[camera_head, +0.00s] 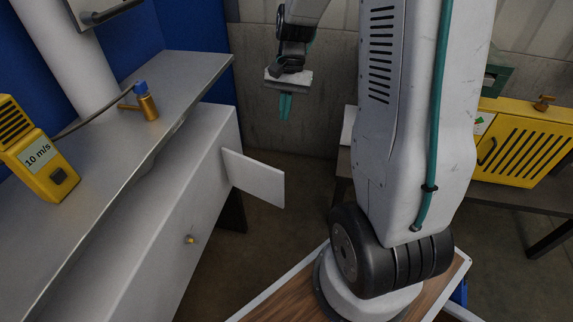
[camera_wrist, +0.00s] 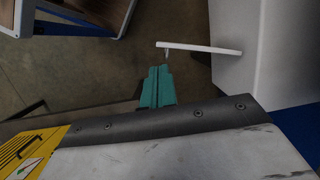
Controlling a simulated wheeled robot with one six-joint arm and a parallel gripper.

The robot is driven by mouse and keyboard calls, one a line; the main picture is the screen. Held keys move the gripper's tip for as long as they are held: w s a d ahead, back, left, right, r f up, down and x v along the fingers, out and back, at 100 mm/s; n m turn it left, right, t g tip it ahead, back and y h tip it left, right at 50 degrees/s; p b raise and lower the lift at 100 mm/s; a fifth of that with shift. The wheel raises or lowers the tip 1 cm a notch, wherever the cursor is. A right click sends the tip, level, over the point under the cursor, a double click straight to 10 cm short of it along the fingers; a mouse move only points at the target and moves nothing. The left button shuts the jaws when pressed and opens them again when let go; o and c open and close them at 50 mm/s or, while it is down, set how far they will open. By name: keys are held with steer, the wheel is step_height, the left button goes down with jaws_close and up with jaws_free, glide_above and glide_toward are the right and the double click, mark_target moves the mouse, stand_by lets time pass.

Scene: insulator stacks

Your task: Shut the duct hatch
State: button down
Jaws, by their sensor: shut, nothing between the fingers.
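The duct hatch (camera_head: 253,178) is a flat white panel. It stands open, sticking out from the front of a long light grey duct box (camera_head: 150,235) on the left. In the wrist view the hatch (camera_wrist: 205,48) shows nearly edge-on, with a small pin or handle near its free end, and the box (camera_wrist: 270,60) is on the right. My gripper (camera_head: 285,106) has teal fingers, shut and empty, above and beyond the hatch in the head view. In the wrist view my gripper (camera_wrist: 155,82) is close to the hatch's free end, with a gap between them.
A metal shelf (camera_head: 185,80) above the box carries a brass valve (camera_head: 147,103) and a yellow meter (camera_head: 38,155). A small brass knob (camera_head: 190,239) sits on the box front. A yellow vented case (camera_head: 525,150) stands on a table at right. Floor beside the hatch is clear.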

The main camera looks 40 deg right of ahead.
steer(key=w+d+f+m+y, duration=0.15)
steer(key=d+f+m, duration=0.25)
steer(key=d+f, duration=0.5)
steer(key=s+a+f, duration=0.2)
steer(key=a+f, duration=0.7)
steer(key=f, duration=0.2)
steer(key=shift+s+f, duration=0.2)
steer(key=shift+f, duration=0.05)
